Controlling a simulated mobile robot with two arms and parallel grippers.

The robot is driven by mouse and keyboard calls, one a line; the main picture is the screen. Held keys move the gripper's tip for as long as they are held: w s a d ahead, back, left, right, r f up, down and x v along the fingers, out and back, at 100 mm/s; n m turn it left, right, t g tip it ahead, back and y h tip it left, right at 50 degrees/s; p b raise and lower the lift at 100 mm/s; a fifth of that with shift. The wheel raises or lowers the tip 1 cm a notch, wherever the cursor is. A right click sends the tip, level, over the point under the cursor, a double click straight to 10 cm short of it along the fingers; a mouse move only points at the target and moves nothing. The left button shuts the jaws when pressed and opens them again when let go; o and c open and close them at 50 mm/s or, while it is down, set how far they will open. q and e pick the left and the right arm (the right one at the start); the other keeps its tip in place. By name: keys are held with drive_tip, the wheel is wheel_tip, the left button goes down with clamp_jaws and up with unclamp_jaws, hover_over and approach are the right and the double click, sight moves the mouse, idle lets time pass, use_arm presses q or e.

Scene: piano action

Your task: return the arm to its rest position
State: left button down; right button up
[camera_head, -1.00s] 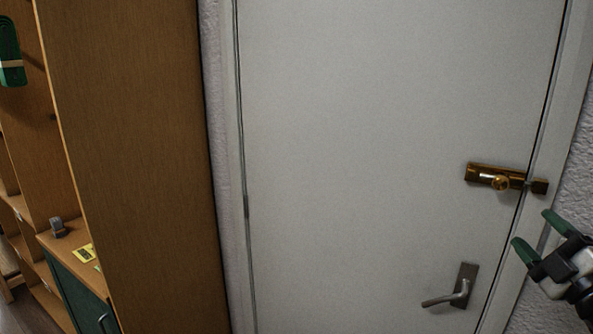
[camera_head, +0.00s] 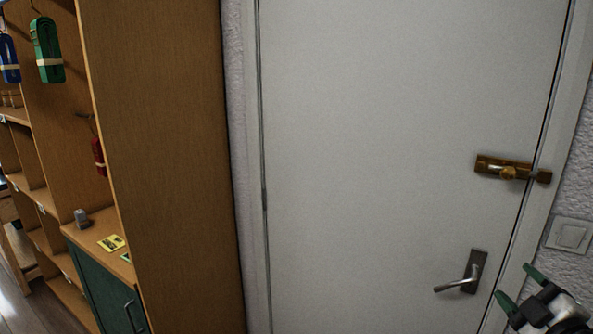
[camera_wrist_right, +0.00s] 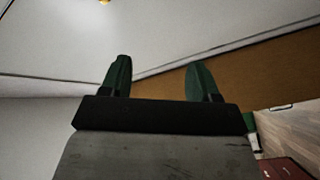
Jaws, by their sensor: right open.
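My right gripper (camera_head: 513,283) is at the lower right corner of the head view, in front of the door frame and wall. Its two green fingers are apart, with nothing between them. In the right wrist view my right gripper (camera_wrist_right: 158,80) shows the same open, empty fingers. It is apart from the brass bolt (camera_head: 508,170) and below it, and to the right of the door handle (camera_head: 468,278). My left gripper is not in view.
A closed white door (camera_head: 400,130) fills the middle. A tall wooden cabinet side (camera_head: 165,170) stands to its left. Shelves hold a green strap bundle (camera_head: 47,50), a red item (camera_head: 98,156) and yellow cards (camera_head: 111,243). A light switch (camera_head: 570,235) is on the right wall.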

drive_tip(key=s+a+f+m+g+h, duration=0.1)
drive_tip(key=s+a+f+m+g, duration=0.3)
drive_tip(key=f, duration=0.5)
drive_tip(key=s+a+f+m+g+h, duration=0.1)
drive_tip(key=s+a+f+m+g, duration=0.2)
drive_tip(key=s+f, duration=0.5)
drive_tip(key=s+a+f+m+g+y, duration=0.1)
drive_tip(key=s+a+f+m+g, duration=0.2)
drive_tip(key=s+a+f+g, duration=0.8)
drive_tip(key=s+f+t, duration=0.2)
drive_tip(key=s+f, duration=0.1)
drive_tip(key=f, duration=2)
drive_tip(key=s+d+f+g, duration=0.1)
drive_tip(key=s+d+f, duration=0.1)
drive_tip(key=s+f, duration=1.4)
drive_tip(key=shift+s+d+f+g, duration=0.2)
drive_tip(key=shift+s+f+g, duration=0.1)
drive_tip(key=shift+f, duration=0.1)
